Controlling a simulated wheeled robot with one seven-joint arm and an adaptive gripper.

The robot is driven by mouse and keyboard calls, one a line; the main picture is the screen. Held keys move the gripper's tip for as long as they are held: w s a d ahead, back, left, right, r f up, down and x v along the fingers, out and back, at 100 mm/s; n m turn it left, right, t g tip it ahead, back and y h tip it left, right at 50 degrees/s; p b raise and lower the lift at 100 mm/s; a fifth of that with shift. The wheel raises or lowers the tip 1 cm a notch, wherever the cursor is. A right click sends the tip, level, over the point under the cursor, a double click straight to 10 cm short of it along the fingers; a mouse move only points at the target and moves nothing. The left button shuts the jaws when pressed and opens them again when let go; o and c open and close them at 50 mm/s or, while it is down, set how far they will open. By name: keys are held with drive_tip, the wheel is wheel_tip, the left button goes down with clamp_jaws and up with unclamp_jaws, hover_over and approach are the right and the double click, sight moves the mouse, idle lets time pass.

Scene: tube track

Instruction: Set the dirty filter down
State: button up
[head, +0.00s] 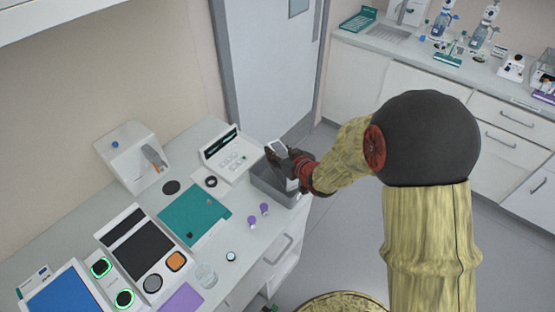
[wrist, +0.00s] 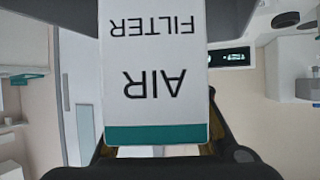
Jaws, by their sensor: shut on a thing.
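The filter (wrist: 155,70) is a white block with a teal band and the upside-down words "AIR FILTER", filling the middle of the wrist view. In the head view a small pale part of the filter (head: 278,147) shows at my gripper (head: 288,158). My gripper is shut on the filter and holds it above or at the rim of a grey bin (head: 268,189) at the bench's right end. The filter's lower part and its exact height over the bin are hidden by my gripper.
On the bench, a white device (head: 232,155) stands left of the bin, with a teal mat (head: 195,213) and two purple knobbed items (head: 258,212) nearby. A black-screened device (head: 140,245) stands front left. A sink counter (head: 430,58) is at the back right.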

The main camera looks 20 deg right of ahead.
drive_tip(key=shift+f+b, duration=0.3)
drive_tip(key=shift+f, duration=1.15)
drive_tip(key=shift+f, duration=0.2)
drive_tip(key=o, duration=1.3)
drive_tip(key=shift+r, duration=0.15)
